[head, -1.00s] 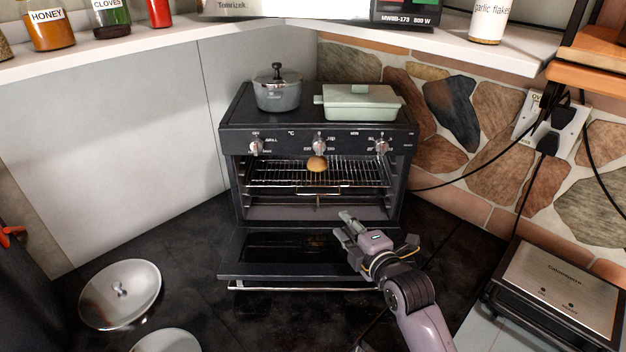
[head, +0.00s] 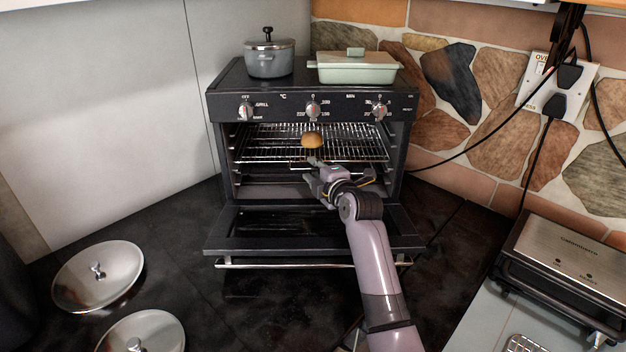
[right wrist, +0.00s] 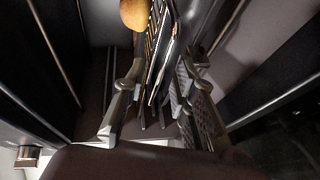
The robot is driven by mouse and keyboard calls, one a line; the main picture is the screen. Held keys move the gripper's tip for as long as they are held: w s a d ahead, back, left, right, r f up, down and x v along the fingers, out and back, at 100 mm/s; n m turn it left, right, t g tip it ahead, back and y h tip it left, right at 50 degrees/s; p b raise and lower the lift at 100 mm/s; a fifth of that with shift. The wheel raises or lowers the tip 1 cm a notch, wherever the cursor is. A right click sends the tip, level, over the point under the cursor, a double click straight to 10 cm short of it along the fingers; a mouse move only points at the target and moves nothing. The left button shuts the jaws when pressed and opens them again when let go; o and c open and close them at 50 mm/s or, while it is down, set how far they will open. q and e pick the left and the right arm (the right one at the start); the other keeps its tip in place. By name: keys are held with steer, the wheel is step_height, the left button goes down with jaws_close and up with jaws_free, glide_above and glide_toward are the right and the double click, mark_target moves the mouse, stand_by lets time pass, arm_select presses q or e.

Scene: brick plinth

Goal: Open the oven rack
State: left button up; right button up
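The black oven (head: 222,105) stands in the corner with its door (head: 260,228) folded down. Its wire rack (head: 262,148) lies level inside, with a round brown bun (head: 312,140) on it. My right gripper (head: 316,174) is at the oven mouth, just below and in front of the rack's front edge. In the right wrist view my fingers (right wrist: 158,98) are apart, with the rack (right wrist: 165,50) reaching between them; I cannot tell whether either finger touches it. The bun (right wrist: 134,14) shows at the top there. My left gripper is out of view.
A grey pot (head: 268,62) and a pale green lidded dish (head: 355,70) stand on the oven. Two metal lids (head: 98,272) lie on the dark counter at left. A grill (head: 565,262) stands at right, with black cables on the wall behind.

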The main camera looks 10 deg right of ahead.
steer(key=shift+w+a+f, duration=0.1)
steer(key=shift+w+f, duration=0.05)
steer(key=shift+w, duration=0.35)
steer(key=shift+s, duration=0.1)
jaws_close()
stand_by(0.5)
